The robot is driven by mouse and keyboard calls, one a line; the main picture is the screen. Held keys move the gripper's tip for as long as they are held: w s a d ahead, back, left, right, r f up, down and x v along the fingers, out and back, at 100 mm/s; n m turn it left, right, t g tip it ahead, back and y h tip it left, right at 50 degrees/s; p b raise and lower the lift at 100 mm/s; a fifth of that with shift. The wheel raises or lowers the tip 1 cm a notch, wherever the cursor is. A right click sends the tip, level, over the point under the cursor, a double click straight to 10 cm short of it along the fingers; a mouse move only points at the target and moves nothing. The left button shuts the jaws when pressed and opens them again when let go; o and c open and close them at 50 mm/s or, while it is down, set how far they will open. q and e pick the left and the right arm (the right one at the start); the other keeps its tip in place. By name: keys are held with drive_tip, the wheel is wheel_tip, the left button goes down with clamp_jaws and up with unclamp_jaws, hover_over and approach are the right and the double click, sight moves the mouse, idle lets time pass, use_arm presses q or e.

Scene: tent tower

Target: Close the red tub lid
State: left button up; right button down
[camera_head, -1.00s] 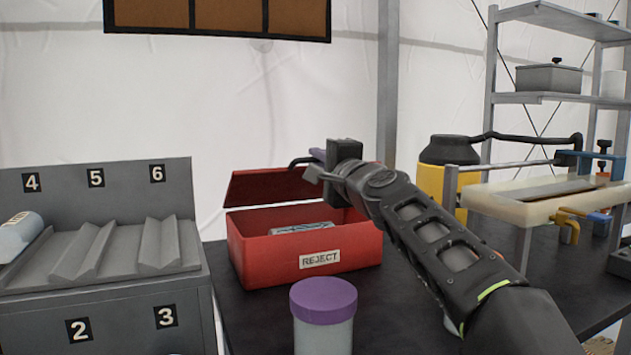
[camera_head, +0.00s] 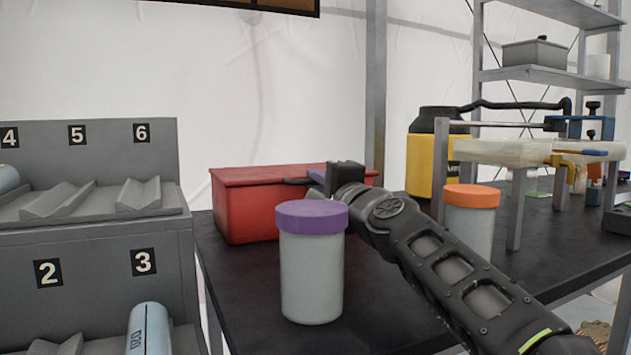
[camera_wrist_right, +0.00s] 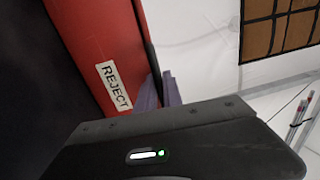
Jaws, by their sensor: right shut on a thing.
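The red tub (camera_head: 245,215) stands on the black table in the head view, behind a purple-capped jar. Its red lid (camera_head: 250,175) lies flat over the top, and no opening shows. My right gripper (camera_head: 316,177) is at the lid's front edge, shut on the dark lid handle (camera_head: 296,181). In the right wrist view, the purple fingertips (camera_wrist_right: 163,90) are beside the tub's front, which has a REJECT label (camera_wrist_right: 113,86). The jar and my right arm hide part of the tub in the head view. My left gripper is not in view.
The purple-capped jar (camera_head: 312,265) stands close in front of the tub. An orange-capped jar (camera_head: 470,215) is right of my right arm. A grey numbered rack (camera_head: 90,230) stands at left. A yellow container (camera_head: 430,155) and a metal-framed stand (camera_head: 515,205) are at right.

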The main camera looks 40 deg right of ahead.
drive_tip(key=shift+w+f, duration=0.1)
drive_tip(key=shift+f, duration=0.25)
drive_tip(key=c, duration=1.8)
unclamp_jaws()
drive_tip(key=shift+r, duration=0.25)
wheel_tip(320, 180, up, 10)
drive_tip(key=p, duration=0.8)
drive_tip(key=shift+f, duration=0.1)
